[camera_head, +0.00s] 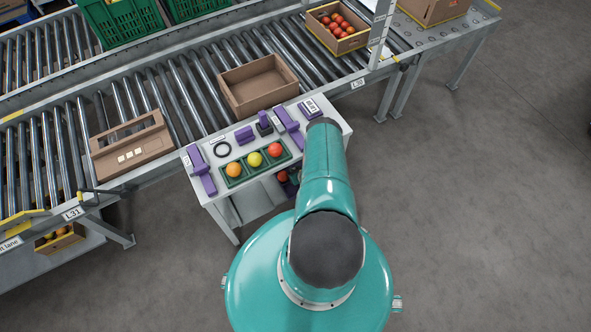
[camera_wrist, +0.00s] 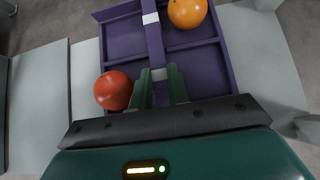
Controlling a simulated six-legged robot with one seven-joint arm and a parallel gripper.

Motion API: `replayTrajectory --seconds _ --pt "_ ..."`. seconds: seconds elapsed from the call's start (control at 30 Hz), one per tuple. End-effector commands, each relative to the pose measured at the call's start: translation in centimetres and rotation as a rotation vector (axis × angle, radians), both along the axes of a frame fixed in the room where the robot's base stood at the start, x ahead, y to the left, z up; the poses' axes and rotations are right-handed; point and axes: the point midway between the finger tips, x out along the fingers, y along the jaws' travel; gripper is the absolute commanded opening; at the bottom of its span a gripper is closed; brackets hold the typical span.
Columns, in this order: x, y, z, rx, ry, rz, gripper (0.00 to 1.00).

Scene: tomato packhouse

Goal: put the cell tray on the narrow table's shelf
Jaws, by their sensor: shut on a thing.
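The purple cell tray (camera_wrist: 123,32) fills the upper middle of the wrist view, with a red tomato (camera_wrist: 113,90) at its left and an orange tomato (camera_wrist: 187,10) at its upper right. My gripper (camera_wrist: 160,76) has its green fingers shut on the tray's central bar. In the head view my arm hides most of the tray; a red tomato (camera_head: 283,176) shows beside it. The narrow table (camera_head: 232,194) is pale grey, with an open lower shelf (camera_head: 254,200). My gripper is low by the table's front. I cannot tell whether the tray touches the shelf.
A roller conveyor (camera_head: 190,90) behind carries an empty carton (camera_head: 258,104) and another brown box (camera_head: 132,150).

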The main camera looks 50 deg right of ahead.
Motion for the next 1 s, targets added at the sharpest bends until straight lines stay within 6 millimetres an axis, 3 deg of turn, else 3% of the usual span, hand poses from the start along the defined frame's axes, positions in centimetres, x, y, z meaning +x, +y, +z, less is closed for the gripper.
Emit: replayTrajectory --seconds 0.07,0.1,0.23,0.67,1.0 --pt "0.0 0.0 -0.1 0.000 -0.001 0.000 0.00" --pt "0.0 0.0 -0.2 0.000 -0.001 0.000 0.19" --pt "0.0 0.0 -0.1 0.000 -0.001 0.000 0.43" --pt "-0.5 0.1 0.4 0.001 0.000 -0.001 0.43" --pt "-4.1 1.2 3.9 0.000 0.000 -0.001 0.43"
